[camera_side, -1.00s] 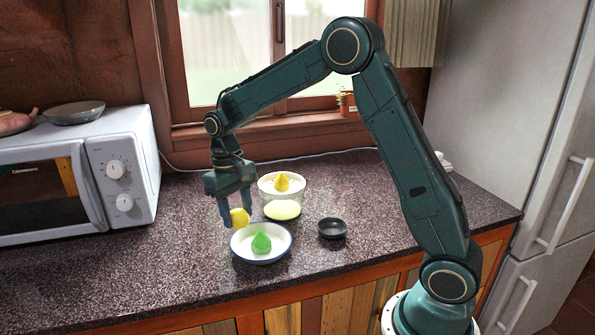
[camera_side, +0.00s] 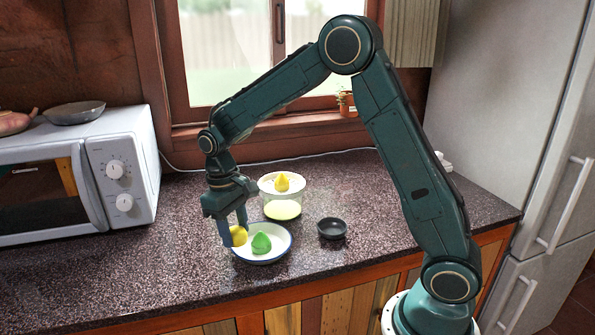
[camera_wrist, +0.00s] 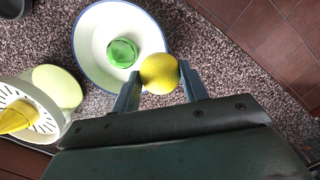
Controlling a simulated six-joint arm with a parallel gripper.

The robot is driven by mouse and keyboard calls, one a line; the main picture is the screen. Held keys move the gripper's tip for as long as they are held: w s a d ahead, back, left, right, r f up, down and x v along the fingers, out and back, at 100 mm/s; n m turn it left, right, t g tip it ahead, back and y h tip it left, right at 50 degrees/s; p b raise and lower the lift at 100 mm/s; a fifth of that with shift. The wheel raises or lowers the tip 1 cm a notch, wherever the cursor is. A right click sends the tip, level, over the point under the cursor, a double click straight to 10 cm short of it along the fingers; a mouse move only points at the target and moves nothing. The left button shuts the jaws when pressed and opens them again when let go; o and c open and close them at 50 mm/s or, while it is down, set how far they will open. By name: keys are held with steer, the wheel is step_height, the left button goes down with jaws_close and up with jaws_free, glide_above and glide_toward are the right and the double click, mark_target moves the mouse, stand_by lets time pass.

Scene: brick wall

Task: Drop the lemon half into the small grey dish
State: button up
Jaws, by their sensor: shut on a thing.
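The yellow lemon half (camera_side: 239,235) is held between the two fingers of my gripper (camera_side: 233,233). It also shows between the fingertips in the wrist view (camera_wrist: 160,74), its rounded side visible. It overlaps the left rim of the white plate (camera_side: 284,250) in the side view; whether it touches the plate, I cannot tell. The small grey dish (camera_side: 332,229) stands on the counter to the right of the plate and looks empty. In the wrist view the dish (camera_wrist: 14,8) is cut off at the top left corner.
A green fruit-like piece (camera_side: 261,243) lies on the plate. A juicer (camera_side: 282,190) with a yellow cone stands behind the plate, with a pale yellow-green round part in front. A microwave (camera_side: 110,180) is at the left. The counter right of the dish is clear.

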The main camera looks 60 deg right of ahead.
steer(key=shift+d, duration=0.1)
steer(key=s+d+r, duration=0.3)
steer(key=s+d, duration=0.4)
steer(key=d, duration=0.3)
steer(key=s+d+r, duration=0.4)
steer(key=s+d, duration=0.4)
steer(key=d, duration=0.3)
steer(key=shift+s, duration=0.25)
steer(key=shift+f, duration=0.1)
steer(key=shift+f, duration=2.9)
steer(key=o, duration=1.2)
steer(key=shift+c, duration=0.2)
